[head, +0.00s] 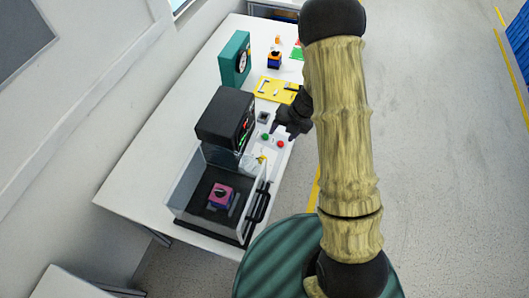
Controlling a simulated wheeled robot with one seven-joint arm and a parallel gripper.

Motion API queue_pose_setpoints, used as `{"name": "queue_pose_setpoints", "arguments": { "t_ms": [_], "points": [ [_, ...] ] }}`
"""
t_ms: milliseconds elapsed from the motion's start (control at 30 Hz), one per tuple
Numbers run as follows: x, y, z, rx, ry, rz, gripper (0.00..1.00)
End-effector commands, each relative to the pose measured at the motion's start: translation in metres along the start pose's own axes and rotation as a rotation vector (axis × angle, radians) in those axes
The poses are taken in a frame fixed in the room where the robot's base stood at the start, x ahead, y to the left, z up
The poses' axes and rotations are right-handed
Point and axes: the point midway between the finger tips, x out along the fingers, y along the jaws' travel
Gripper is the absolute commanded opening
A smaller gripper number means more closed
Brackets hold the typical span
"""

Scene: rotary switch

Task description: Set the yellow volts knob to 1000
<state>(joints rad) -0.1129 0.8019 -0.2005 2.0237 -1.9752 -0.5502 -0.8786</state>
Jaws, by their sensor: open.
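My gripper (281,130) is a dark shape at the end of my arm, open, just above the bench's right edge. It is next to a pale control box with a green button (265,136) and a red button (280,144).
A black instrument (222,117) and a clear-walled case (187,200) holding a pink-topped block (221,195) stand on the white bench (150,165). A teal panel (234,58), a yellow tray (271,91) and a blue-orange device (275,60) are farther back. The bench's left side is clear.

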Motion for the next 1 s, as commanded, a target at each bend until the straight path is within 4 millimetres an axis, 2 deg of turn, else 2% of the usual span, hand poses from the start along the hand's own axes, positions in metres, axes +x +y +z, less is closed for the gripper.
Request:
{"name": "queue_pose_setpoints", "arguments": {
  "t_ms": [367, 533, 667, 1000],
  "points": [
    [0.003, -0.002, -0.003, -0.045, 0.026, -0.005, 0.54],
    [0.010, -0.002, -0.003, -0.042, 0.026, -0.005, 0.54],
    [0.026, -0.002, -0.004, -0.040, 0.027, -0.005, 0.54],
    [0.084, -0.002, -0.006, -0.042, 0.028, -0.005, 0.54]
  ]
}}
